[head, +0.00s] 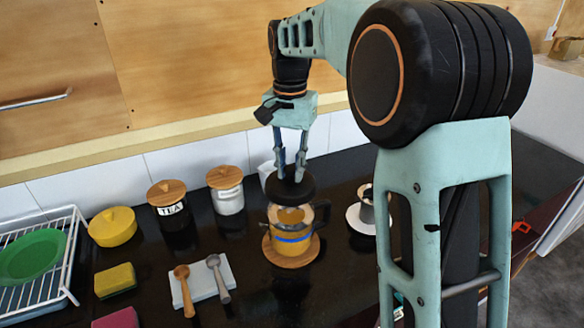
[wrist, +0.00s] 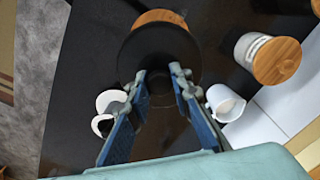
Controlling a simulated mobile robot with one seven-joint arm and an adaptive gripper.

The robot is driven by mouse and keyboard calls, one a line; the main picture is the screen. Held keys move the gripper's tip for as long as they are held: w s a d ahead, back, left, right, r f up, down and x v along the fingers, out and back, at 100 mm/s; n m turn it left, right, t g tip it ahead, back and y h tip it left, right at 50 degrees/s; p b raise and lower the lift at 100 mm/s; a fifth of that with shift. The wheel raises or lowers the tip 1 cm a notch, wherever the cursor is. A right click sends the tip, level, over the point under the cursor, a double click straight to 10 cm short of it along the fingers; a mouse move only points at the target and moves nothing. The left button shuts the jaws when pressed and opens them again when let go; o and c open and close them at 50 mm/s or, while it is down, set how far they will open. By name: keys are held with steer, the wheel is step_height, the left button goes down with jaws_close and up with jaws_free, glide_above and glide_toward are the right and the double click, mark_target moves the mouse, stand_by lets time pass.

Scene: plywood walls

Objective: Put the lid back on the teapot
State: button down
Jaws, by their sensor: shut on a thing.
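The teapot (head: 291,248) is yellow with a blue band and a dark handle. It stands upright on a round wooden board (head: 300,259), and its top looks uncovered. My gripper (head: 290,178) points down and is shut on the black round lid (head: 291,189). The lid is held level just above the teapot, with a small gap showing in the head view. In the wrist view the lid (wrist: 155,48) is in front of my gripper's fingertips (wrist: 160,76) and hides the teapot. A wooden edge (wrist: 160,17) shows past the lid.
A tea canister (head: 170,212) and another jar (head: 228,196) stand at the back left. A cup on a white saucer (head: 358,222) is right of the teapot. A white cup (wrist: 225,103) stands behind it. Spoons on a pale slab (head: 201,283) lie front left.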

mark_target(291, 178)
steer(key=shift+f+b, duration=2)
steer(key=shift+f, duration=0.3)
steer(key=shift+f+b, duration=0.4)
steer(key=shift+f, duration=0.4)
steer(key=shift+p, duration=0.5)
steer(key=shift+f, duration=0.15)
stand_by(0.4)
steer(key=c, duration=1.7)
jaws_free()
steer(key=shift+o, duration=0.5)
